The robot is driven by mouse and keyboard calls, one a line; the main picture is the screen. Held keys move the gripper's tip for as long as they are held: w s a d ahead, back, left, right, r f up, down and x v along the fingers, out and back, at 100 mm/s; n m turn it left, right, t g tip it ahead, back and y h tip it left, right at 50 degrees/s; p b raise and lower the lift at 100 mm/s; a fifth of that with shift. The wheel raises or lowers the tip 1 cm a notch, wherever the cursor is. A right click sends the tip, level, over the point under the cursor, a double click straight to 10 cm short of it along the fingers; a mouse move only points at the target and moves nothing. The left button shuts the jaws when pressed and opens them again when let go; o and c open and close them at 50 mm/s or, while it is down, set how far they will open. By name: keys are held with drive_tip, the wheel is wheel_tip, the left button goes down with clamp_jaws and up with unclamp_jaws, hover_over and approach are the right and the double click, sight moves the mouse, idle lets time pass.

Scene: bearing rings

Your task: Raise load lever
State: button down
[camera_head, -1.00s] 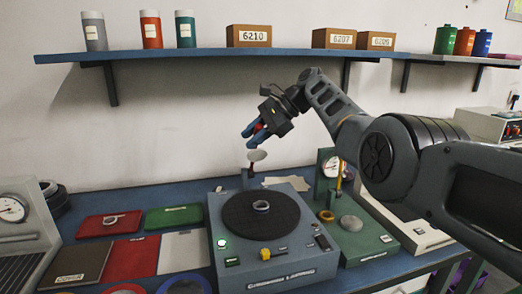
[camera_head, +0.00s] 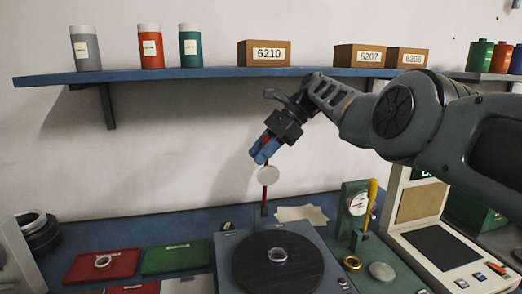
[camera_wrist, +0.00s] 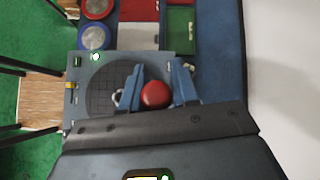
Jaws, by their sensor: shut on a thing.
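My gripper (camera_head: 259,158) is at the lever's top, above the disc, fingers pointing down and left. In the wrist view a red ball knob (camera_wrist: 155,95) sits between the two blue fingers of my gripper (camera_wrist: 158,68), which are shut on it. The machine's dark round platter (camera_head: 250,268) carries a metal ring (camera_head: 277,256). The lever's foot is partly hidden by the machine.
A blue shelf (camera_head: 190,78) with boxes and bottles runs along the wall behind my gripper. A green gauge stand (camera_head: 350,220) with a yellow handle (camera_head: 372,195) stands right of the machine. Red (camera_head: 88,268) and green (camera_head: 172,259) trays lie left.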

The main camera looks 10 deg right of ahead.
drive_tip(key=shift+f, duration=0.2)
drive_tip(key=c, duration=0.9)
unclamp_jaws()
drive_tip(key=shift+c, duration=0.2)
drive_tip(key=shift+r, duration=0.1)
drive_tip(key=shift+r, duration=0.1)
